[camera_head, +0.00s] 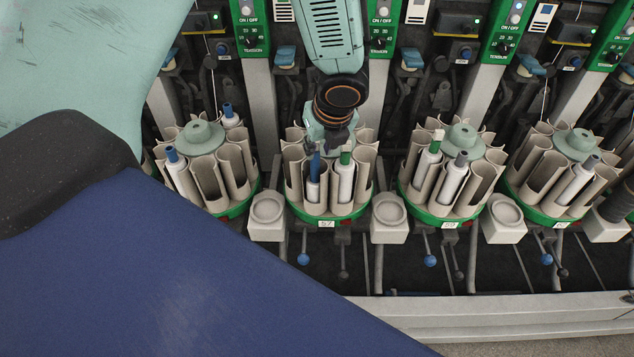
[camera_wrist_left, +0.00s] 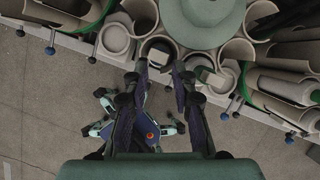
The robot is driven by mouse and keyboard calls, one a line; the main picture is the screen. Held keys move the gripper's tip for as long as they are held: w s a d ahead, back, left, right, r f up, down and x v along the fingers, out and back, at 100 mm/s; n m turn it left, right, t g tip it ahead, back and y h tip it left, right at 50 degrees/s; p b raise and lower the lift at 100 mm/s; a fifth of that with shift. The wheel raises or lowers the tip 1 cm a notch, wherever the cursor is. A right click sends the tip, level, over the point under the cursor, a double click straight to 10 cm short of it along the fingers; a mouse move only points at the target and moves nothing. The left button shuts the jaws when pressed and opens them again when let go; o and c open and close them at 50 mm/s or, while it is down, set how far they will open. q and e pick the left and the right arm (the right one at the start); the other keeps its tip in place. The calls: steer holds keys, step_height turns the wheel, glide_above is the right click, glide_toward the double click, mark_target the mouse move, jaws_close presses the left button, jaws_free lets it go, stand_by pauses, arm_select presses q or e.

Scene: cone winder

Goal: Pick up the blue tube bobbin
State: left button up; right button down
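The white bobbin with a blue tube top (camera_head: 314,170) stands upright in a front slot of the second round magazine from the left, the one labelled 57. In the left wrist view, a dark tube top (camera_wrist_left: 158,52) shows between the fingertips and may be this bobbin. My left gripper (camera_head: 326,138) comes down from above the magazine and partly hides the bobbin. In the wrist view its two dark fingers (camera_wrist_left: 161,72) are apart, with a gap between them. I cannot tell whether either finger touches the bobbin. My right gripper is not in view.
A green-topped bobbin (camera_head: 346,158) stands just right, also seen near the right finger (camera_wrist_left: 206,76). The left magazine (camera_head: 212,175) holds more blue-topped bobbins; two magazines (camera_head: 458,165) stand right. Pale cups (camera_head: 267,210) sit between magazines. My own arm blocks the lower left.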

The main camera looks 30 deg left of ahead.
mark_target(317, 152)
arm_select(q)
steer(key=b+x, duration=0.1)
steer(key=x, duration=0.4)
steer(key=shift+a+b, duration=0.25)
steer(key=shift+b, duration=0.05)
steer(key=shift+w+f, duration=0.2)
steer(key=shift+f, duration=0.25)
steer(key=shift+c, duration=0.4)
steer(key=shift+s+a, duration=0.1)
steer(key=shift+c, duration=1.4)
jaws_close()
